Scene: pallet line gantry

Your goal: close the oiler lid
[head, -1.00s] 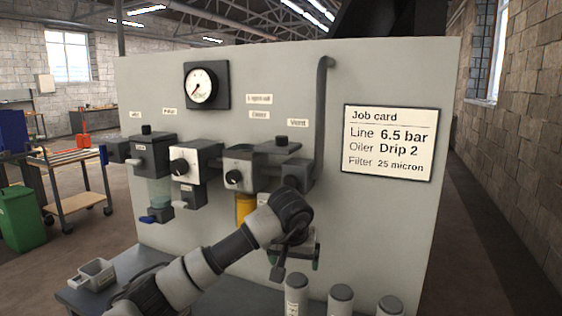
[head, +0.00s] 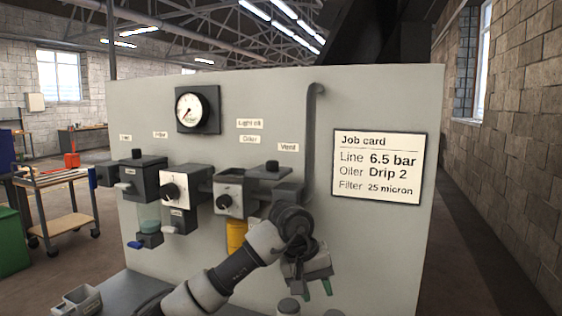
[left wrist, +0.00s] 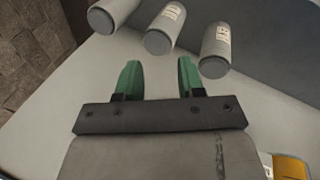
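The oiler (head: 229,192) is a pale-fronted block with a black knob, mounted on the grey panel under the "Oiler" label. A yellow bowl (head: 236,234) hangs below it. A flat dark plate with a small knob, seemingly the oiler lid (head: 262,173), juts out level to the right of the oiler's top. My left gripper (head: 314,288) is below and right of the oiler, apart from the lid, with green fingers pointing down. In the left wrist view the fingers (left wrist: 159,78) are spread with nothing between them. My right gripper is not in view.
Several grey cylinders (left wrist: 165,28) stand near the fingers in the left wrist view. A vertical pipe (head: 311,140) runs down close right of the lid. The filter units (head: 176,188) sit left of the oiler. The panel around the job card (head: 378,167) is clear.

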